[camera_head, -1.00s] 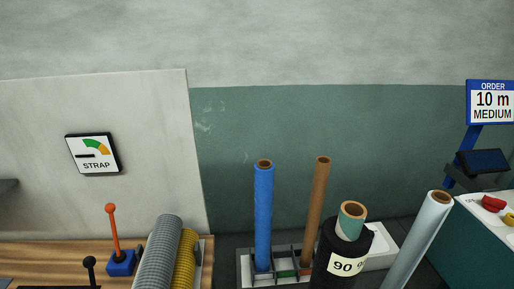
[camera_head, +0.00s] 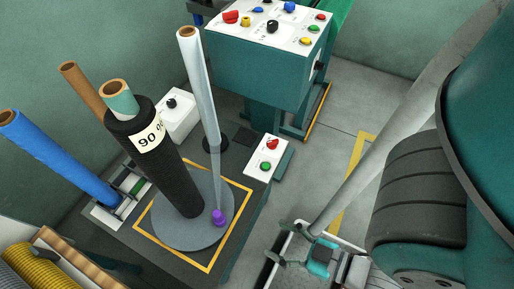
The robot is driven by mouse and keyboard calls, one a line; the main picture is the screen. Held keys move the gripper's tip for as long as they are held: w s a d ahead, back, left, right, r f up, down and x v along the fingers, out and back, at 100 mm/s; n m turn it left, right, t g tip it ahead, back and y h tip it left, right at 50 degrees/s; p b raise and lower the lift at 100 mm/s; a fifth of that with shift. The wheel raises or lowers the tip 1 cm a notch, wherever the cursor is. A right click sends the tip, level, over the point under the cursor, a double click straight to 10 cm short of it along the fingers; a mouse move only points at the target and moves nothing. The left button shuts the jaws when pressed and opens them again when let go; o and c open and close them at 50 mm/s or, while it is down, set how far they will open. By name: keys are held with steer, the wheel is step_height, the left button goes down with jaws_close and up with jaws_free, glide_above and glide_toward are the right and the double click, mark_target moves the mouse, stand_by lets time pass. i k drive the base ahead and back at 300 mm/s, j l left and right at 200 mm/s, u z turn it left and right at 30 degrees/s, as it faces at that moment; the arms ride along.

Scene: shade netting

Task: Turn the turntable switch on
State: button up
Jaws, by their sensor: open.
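The turntable is a grey round plate (camera_head: 178,237) inside a yellow square outline on a dark base. A black roll (camera_head: 165,165) labelled "90" stands on it, leaning in the picture. At the base's right corner is a white-topped control box (camera_head: 258,161) with a red button (camera_head: 272,144) and a green button (camera_head: 265,166). Behind the roll is a white box (camera_head: 180,116) with a black knob (camera_head: 171,103). Neither box is labelled legibly, so I cannot tell which is the turntable switch or its state. My gripper (camera_head: 284,241) is open and empty, lower right of the control box, apart from it.
A teal console (camera_head: 258,65) with several coloured controls stands at the back. Blue (camera_head: 50,155) and brown (camera_head: 82,86) tubes stand left.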

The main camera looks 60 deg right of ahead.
mark_target(271, 145)
steer(key=l, duration=3.5)
steer(key=k+j+u, duration=0.1)
steer(key=u, duration=0.3)
steer(key=k+j+u, duration=0.15)
steer(key=u, duration=0.25)
steer(key=j+u, duration=0.15)
steer(key=u, duration=0.25)
steer(key=k+j, duration=0.05)
